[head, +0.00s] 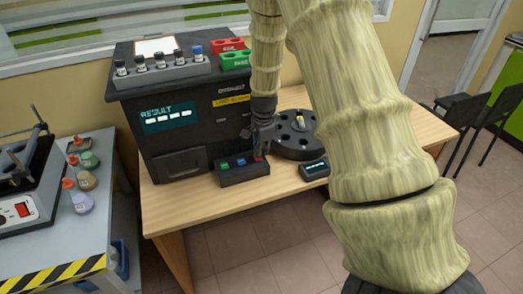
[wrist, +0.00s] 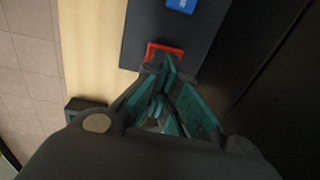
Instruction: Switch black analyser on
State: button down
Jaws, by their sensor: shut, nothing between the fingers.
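The black analyser (head: 185,110) stands on the wooden table, with a lit display (head: 168,117) reading "RESULT" above several pale dashes. In front of it lies a dark button box (head: 240,176) with green, blue and red buttons. My gripper (head: 260,152) is shut and empty, pointing down at the red button at the box's right end. In the wrist view, my fingertips (wrist: 160,66) overlap the near edge of the red button (wrist: 165,50). I cannot tell whether they touch it. The blue button (wrist: 181,4) shows beyond it.
A round black carousel (head: 292,140) stands right of the button box, with a small display unit (head: 314,169) in front. Vials in a grey rack (head: 160,70) and red and green trays (head: 235,62) sit on the analyser. A grey bench (head: 80,245) stands left.

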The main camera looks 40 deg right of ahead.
notch_tip(320, 180, up, 12)
jog(key=s, duration=0.1)
jog(key=shift+a+f, duration=0.15)
dwell(0.7)
